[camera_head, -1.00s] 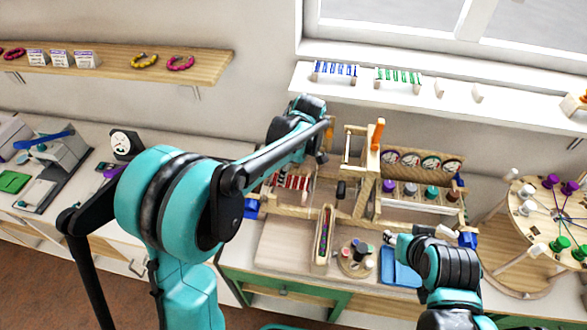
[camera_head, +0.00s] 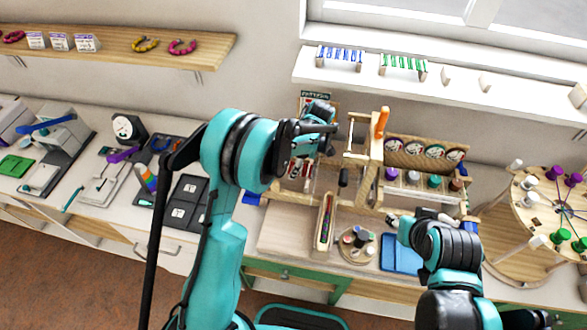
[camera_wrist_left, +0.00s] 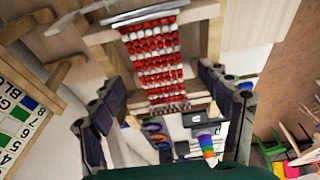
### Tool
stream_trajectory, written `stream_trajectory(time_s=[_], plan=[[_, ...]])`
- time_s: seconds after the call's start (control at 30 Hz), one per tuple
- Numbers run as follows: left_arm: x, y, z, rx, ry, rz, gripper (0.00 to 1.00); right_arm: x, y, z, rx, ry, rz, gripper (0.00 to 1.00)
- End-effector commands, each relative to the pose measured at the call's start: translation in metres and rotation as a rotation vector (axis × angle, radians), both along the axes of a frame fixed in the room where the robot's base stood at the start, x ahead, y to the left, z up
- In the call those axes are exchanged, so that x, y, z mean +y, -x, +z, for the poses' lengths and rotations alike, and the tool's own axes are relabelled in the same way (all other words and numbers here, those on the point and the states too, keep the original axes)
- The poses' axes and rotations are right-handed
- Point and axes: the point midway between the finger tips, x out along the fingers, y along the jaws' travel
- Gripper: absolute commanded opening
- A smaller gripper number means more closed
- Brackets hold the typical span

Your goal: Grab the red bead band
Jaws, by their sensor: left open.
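The red bead band, rows of red and white beads, hangs in a wooden frame in the left wrist view (camera_wrist_left: 155,62). In the head view only a small part of the red bead band (camera_head: 294,170) shows beside my left arm. My left gripper (camera_wrist_left: 162,88) is open, with its dark fingers on either side of the band's lower part in the picture; I cannot tell whether they touch it. My right gripper (camera_head: 394,219) is low near the blue tray (camera_head: 401,262), its jaws too small to judge.
A wooden bead board with an orange-topped post (camera_head: 381,122) stands right of my left arm. A round rack with coloured spools (camera_head: 540,215) is at the right. A window sill (camera_head: 460,84) holds blue and green bead bands. A wooden shelf (camera_head: 110,55) is at upper left.

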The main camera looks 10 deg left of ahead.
Motion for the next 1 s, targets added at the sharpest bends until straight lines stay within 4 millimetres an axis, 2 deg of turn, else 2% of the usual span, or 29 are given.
stream_trajectory(time_s=[0.17,0.2,0.37,0.4,0.77,1.0], plan=[[0.0,0.0,-0.001,0.0,0.0,-0.001,0.78,0.0,0.0,0.0,0.0,0.0,0.0,0.4],[0.0,0.0,-0.001,0.0,0.0,-0.001,0.75,0.0,0.0,0.0,0.0,0.0,0.0,0.4],[0.0,0.0,-0.001,0.0,0.0,-0.001,0.33,0.0,0.0,0.0,0.0,0.0,0.0,0.4],[0.0,0.0,-0.001,0.0,0.0,-0.001,0.28,0.0,0.0,0.0,0.0,0.0,0.0,0.4],[0.0,0.0,0.001,-0.001,0.0,-0.001,0.28,0.0,0.0,0.001,0.0,0.0,0.0,0.4],[0.0,0.0,0.02,0.0,0.0,-0.001,0.28,0.0,0.0,0.004,0.0,0.0,0.0,0.4]])
